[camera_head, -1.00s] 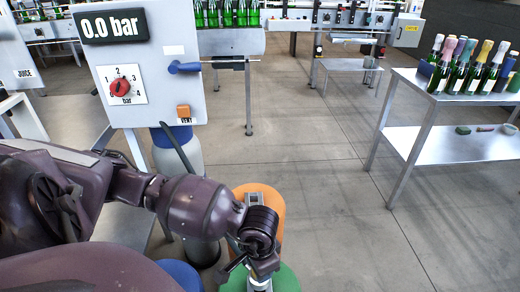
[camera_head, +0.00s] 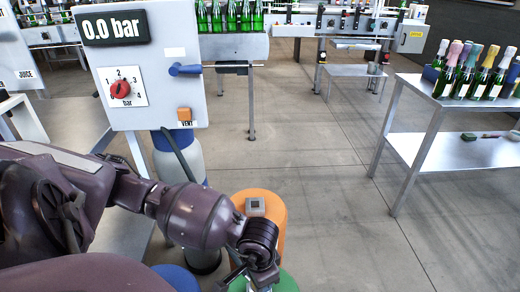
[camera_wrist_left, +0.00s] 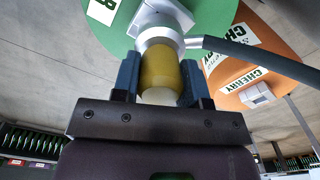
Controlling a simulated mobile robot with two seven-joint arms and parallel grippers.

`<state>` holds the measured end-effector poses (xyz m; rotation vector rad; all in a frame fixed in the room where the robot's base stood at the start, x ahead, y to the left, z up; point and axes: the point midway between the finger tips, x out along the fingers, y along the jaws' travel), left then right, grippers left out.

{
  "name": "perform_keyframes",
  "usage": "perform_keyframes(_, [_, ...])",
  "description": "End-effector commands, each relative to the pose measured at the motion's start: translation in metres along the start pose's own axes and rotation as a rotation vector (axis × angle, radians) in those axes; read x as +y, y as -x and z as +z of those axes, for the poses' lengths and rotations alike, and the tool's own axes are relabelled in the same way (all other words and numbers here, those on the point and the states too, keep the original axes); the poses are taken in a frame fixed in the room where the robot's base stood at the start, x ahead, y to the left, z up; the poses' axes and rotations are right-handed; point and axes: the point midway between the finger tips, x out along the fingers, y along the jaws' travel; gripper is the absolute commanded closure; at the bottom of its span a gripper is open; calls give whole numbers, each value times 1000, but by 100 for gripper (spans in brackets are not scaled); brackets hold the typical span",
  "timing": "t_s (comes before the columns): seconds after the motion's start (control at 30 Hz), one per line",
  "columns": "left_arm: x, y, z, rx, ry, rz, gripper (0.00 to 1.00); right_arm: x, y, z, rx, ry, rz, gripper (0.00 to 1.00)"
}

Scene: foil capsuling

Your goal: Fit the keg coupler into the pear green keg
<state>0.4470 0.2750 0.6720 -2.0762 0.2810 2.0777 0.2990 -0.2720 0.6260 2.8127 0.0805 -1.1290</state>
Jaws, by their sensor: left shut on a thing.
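The keg coupler (camera_wrist_left: 158,70), a yellow-and-white cylinder with a metal collar and a grey hose (camera_wrist_left: 235,55), is held between the two fingers of my left gripper (camera_wrist_left: 159,80). In the head view my left gripper (camera_head: 262,278) is low, over the green keg (camera_head: 285,284), and its fingers are mostly hidden. In the wrist view the green keg (camera_wrist_left: 112,38) lies behind the coupler, with a partly visible label. The coupler's collar end overlaps the keg's pale square neck fitting (camera_wrist_left: 135,22). I cannot tell whether it is seated. My right gripper is not in view.
An orange keg (camera_head: 268,225) labelled CHERRY stands right behind the green one, its square neck fitting uncovered. A blue keg (camera_head: 180,278) is to the left. A control panel (camera_head: 150,60) reads 0.0 bar. A bottle table (camera_head: 425,150) stands right. The floor between is open.

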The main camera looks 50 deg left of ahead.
Motion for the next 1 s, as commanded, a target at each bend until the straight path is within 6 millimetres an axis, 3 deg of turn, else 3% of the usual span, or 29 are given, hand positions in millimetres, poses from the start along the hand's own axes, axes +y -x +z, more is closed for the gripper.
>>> perform_keyframes(0.77, [0, -16, 0, 0, 0, 0, 96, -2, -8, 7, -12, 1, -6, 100])
perform_keyframes(0.8, [0, -15, 0, 1, 0, 0, 54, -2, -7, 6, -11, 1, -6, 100])
perform_keyframes(0.93, [0, -14, 0, 1, 0, 0, 34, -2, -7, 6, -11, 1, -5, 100])
perform_keyframes(1.0, [0, -14, 0, 1, 0, 0, 30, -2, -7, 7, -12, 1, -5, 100])
